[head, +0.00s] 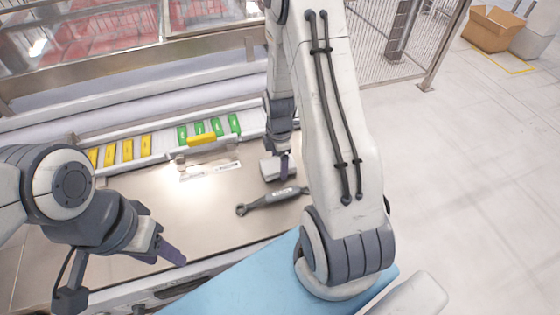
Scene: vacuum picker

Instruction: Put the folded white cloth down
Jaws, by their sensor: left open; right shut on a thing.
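The folded white cloth (269,169) is a small pale block at my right gripper, over the metal worktop (165,205). My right gripper (284,167) points down and is shut on it. The arm hides part of the grip, and I cannot tell whether the cloth touches the worktop. My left gripper (171,251) is open and empty above the front edge of the worktop, well apart from the cloth.
A dark grey wrench-like tool (270,200) lies just in front of the cloth. A rail behind holds yellow pieces (127,150) and green pieces (217,127). A light blue surface (235,287) lies in front. The worktop's left-middle is mostly clear.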

